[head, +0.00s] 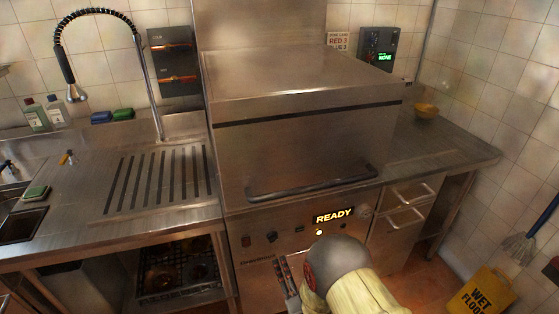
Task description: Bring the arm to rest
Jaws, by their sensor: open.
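My arm shows at the bottom centre, with a grey rounded joint and a pale cream sleeve, in front of the grill's lower panel. A narrow dark part of my gripper (288,283) shows just left of that joint, low in the picture. It is open, and I see nothing held in it. Its lower part is cut off by the picture's bottom edge.
A steel counter (85,195) with a slotted drain and a spring-hose tap (150,90) lies left. A yellow wet-floor sign (483,294) stands at lower right.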

